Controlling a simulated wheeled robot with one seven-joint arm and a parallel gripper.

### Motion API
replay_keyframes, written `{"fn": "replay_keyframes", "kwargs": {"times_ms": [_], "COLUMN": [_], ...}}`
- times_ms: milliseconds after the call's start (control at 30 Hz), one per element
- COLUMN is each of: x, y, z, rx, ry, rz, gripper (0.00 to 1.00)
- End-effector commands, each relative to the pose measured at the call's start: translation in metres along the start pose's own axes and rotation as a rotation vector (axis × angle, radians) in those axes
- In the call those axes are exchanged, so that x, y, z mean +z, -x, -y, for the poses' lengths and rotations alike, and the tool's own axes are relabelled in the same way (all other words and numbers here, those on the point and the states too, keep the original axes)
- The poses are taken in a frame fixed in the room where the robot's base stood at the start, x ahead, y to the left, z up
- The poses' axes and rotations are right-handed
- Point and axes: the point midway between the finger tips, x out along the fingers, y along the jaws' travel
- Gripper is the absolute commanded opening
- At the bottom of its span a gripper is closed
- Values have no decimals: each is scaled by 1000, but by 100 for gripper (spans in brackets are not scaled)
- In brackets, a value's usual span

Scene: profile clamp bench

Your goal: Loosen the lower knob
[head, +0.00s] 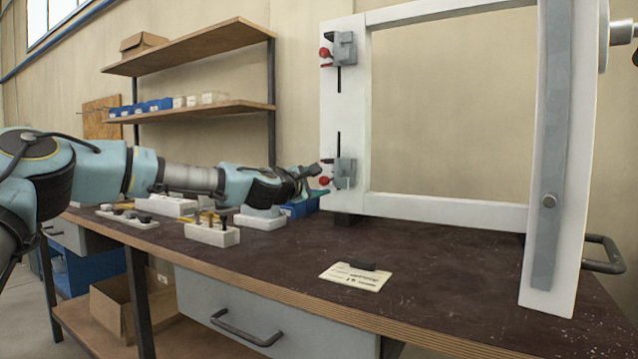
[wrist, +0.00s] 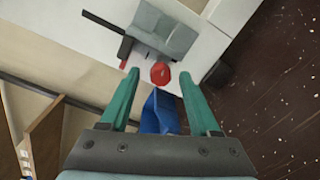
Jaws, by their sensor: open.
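The lower knob (head: 324,181) is red and sits on the grey lower clamp (head: 345,173) on the left post of the white frame (head: 440,208). My gripper (head: 318,183) is at this knob, coming from the left. In the wrist view the red knob (wrist: 160,73) shows between the tips of my two green fingers, with a visible gap on both sides. My gripper (wrist: 159,78) is open there and holds nothing. The grey clamp body (wrist: 165,32) lies beyond the knob. Whether the fingertips reach past the knob's face is hard to tell.
An upper clamp (head: 345,50) with a red knob sits higher on the same post. White blocks (head: 212,234) with small parts stand on the dark bench (head: 290,285) under my arm. A card (head: 355,277) lies in front. A blue bin (head: 300,208) is behind my gripper.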

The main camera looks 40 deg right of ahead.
Motion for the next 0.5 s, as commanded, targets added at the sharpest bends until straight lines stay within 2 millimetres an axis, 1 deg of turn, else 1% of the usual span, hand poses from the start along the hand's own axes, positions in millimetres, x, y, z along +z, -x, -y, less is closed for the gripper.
{"fn": "replay_keyframes", "kwargs": {"times_ms": [167,267,367,500], "x": [0,-1,-2,-2], "y": [1,6,20,47], "z": [0,0,0,1], "rx": [-1,0,0,0], "ry": [0,0,-1,-2], "rz": [0,-1,-2,-2], "gripper": [63,63,63,63]}}
